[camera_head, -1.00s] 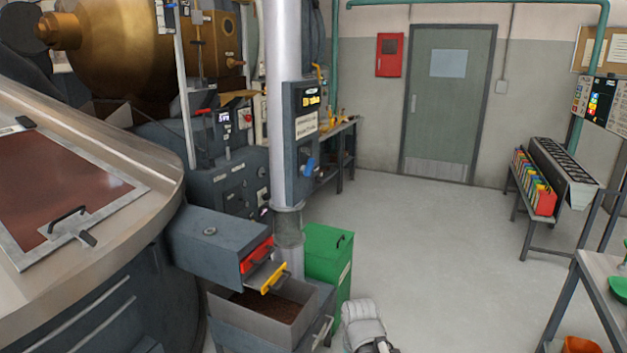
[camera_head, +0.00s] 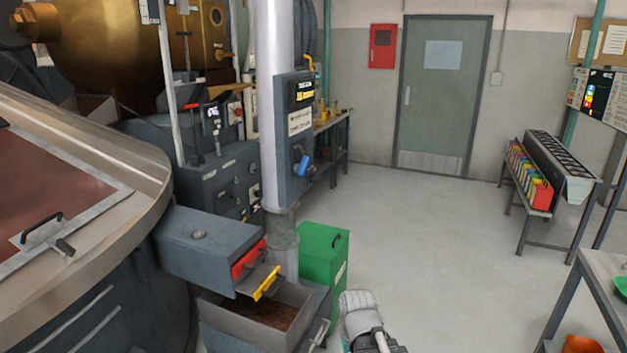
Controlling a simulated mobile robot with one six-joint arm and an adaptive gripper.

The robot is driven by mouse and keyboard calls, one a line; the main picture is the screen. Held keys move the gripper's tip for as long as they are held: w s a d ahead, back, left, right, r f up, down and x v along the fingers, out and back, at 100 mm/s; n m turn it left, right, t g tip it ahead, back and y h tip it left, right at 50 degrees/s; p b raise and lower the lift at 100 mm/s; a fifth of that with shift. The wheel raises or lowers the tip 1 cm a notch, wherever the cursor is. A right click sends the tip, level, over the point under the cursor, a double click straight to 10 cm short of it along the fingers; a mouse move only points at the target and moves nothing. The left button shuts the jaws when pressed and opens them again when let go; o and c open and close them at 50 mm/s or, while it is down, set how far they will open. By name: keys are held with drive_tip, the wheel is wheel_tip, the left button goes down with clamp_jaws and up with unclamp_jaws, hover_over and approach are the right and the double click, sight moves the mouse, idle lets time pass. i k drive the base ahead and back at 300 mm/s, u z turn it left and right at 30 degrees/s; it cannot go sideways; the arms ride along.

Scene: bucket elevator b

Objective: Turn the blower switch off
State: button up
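A dark control box (camera_head: 296,135) is mounted on the white vertical pipe (camera_head: 277,60). It has a lit yellow display near its top, a pale label below, and a blue handle (camera_head: 302,165) tilted near its lower part. I cannot tell which control is the blower switch, as the lettering is too small to read. My arm (camera_head: 362,320) shows at the bottom centre, in front of and right of the green bin. My gripper's fingers cannot be made out, so its opening is hidden.
A green bin (camera_head: 321,250) and an open tray of brown granules (camera_head: 262,325) stand below the pipe. A grey chute with red and yellow handles (camera_head: 214,240) juts out at left. A table (camera_head: 598,285) stands at right. The floor in the middle (camera_head: 430,230) is clear.

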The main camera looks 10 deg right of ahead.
sight(312, 178)
drive_tip(key=z, duration=0.05)
drive_tip(key=k, duration=0.65)
drive_tip(key=z, duration=0.4)
drive_tip(key=i, duration=1.75)
drive_tip(key=u, duration=0.65)
